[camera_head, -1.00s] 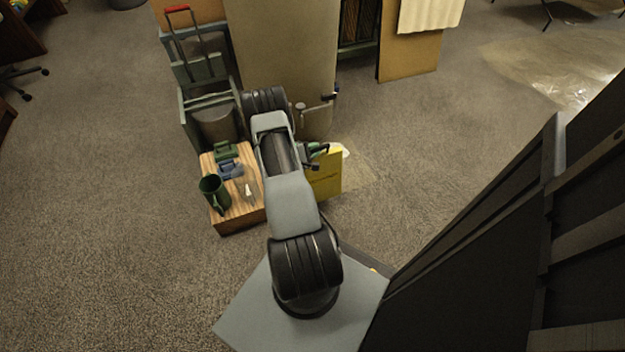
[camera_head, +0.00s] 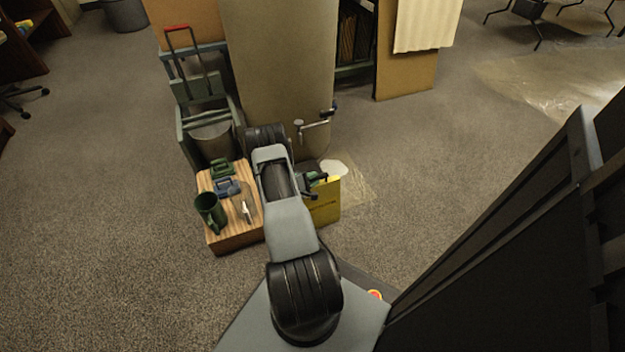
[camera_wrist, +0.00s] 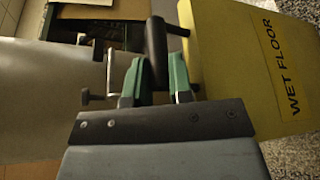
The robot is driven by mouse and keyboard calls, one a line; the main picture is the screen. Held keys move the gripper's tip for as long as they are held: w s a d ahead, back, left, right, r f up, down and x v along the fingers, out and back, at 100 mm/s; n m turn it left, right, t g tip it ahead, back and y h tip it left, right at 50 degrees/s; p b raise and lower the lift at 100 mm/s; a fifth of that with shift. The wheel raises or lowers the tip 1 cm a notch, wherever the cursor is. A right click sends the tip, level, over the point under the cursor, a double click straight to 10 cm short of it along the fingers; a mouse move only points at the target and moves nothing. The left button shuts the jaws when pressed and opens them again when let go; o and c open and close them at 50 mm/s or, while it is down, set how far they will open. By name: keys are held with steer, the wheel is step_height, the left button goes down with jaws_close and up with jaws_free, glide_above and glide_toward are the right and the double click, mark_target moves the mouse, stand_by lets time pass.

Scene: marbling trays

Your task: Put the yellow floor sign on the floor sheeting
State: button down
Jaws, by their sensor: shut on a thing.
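The yellow floor sign (camera_head: 323,207) stands to the right of the wooden block in the head view. In the wrist view the sign (camera_wrist: 235,60) fills the right side, with the words WET FLOOR turned sideways. My gripper (camera_head: 316,183) is at the sign's top; in the wrist view its green-padded fingers (camera_wrist: 155,85) are shut at the sign's left edge. The exact grip is partly hidden. A large clear, shiny floor sheeting (camera_head: 545,85) lies on the carpet at the upper right, well away from the sign.
A small translucent patch (camera_head: 352,192) with a white puddle (camera_head: 333,168) lies beside the sign. A wooden block (camera_head: 235,242) holds a green mug (camera_head: 210,212) and small tools. A tall beige panel (camera_head: 278,60) stands behind; a dark rack (camera_head: 500,230) is at right. Carpet between is open.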

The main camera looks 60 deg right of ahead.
steer(key=shift+f, duration=0.1)
steer(key=c, duration=1)
jaws_free()
steer(key=shift+r, duration=0.25)
steer(key=p+v, duration=0.4)
steer(key=v, duration=0.8)
steer(key=w+a+r+m+y, duration=0.1)
steer(key=a+r+y, duration=0.1)
steer(key=a+r, duration=0.35)
steer(key=w+a+r+m+y, duration=0.1)
steer(key=a+r+m+y, duration=0.1)
steer(key=r, duration=0.6)
steer(key=a+r+m+y, duration=0.1)
steer(key=a+r+y, duration=0.1)
steer(key=a+r, duration=0.35)
steer(key=s+a+r+t+y, duration=0.1)
steer(key=a+r+t+y, duration=0.1)
steer(key=a+r, duration=0.3)
steer(key=s+a+r+t+y, duration=0.2)
steer(key=a+r+t+y, duration=0.1)
steer(key=a, duration=0.4)
steer(key=s+a+r+n+t+y, duration=0.1)
steer(key=s+a+r+t+y, duration=0.1)
steer(key=a+r+y, duration=0.2)
steer(key=shift+s+a+r, duration=0.2)
steer(key=shift+a+r, duration=1.2)
steer(key=shift+r, duration=0.05)
